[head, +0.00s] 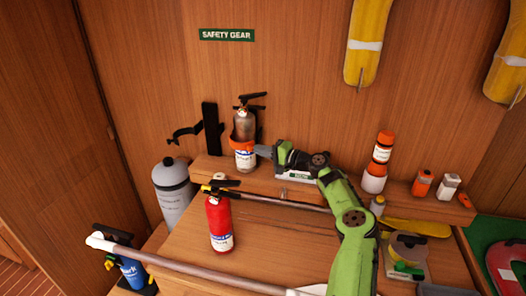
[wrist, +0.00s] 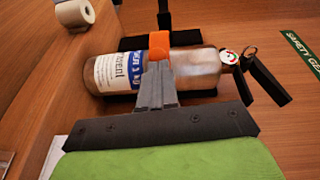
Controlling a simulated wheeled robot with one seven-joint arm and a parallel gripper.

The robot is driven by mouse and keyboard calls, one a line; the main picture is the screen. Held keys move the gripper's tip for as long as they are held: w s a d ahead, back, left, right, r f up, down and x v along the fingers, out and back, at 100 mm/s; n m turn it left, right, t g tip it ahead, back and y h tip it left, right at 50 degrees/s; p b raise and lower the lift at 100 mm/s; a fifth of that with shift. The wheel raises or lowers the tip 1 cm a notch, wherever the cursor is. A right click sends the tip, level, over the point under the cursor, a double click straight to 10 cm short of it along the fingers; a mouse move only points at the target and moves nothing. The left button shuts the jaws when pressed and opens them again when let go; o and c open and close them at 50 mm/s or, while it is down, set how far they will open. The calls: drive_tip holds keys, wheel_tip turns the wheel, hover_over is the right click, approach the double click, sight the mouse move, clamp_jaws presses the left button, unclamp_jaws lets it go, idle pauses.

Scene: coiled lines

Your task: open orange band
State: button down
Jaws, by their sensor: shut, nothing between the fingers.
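The orange band (head: 243,137) wraps around a grey extinguisher (head: 245,116) with a white and blue label, upright against the back wall. In the wrist view the band (wrist: 159,45) crosses the extinguisher (wrist: 195,68), which lies sideways in the picture. My gripper (head: 259,150) reaches in from the right, close to the band. In the wrist view its grey fingers (wrist: 156,75) are shut together with nothing between them. Their tips are at the band's lower end; I cannot tell if they touch it. The fingers hide part of the extinguisher.
A black bracket (head: 210,128) is on the wall to the left. A red extinguisher (head: 219,224) stands in front, near a grey rail (head: 190,266). A grey cylinder (head: 174,190) stands at left. Orange and white containers (head: 378,162) stand on the shelf to the right.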

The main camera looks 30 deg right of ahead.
drive_tip(key=shift+s+a, duration=0.1)
drive_tip(key=shift+a, duration=0.25)
drive_tip(key=shift+s+a+b, duration=0.1)
drive_tip(key=shift+a+b, duration=0.3)
drive_tip(key=shift+b, duration=0.05)
drive_tip(key=w+a+b, duration=0.1)
drive_tip(key=a+b, duration=0.1)
drive_tip(key=a, duration=0.5)
drive_tip(key=shift+a+b, duration=0.3)
drive_tip(key=shift+b, duration=0.1)
drive_tip(key=shift+w, duration=0.1)
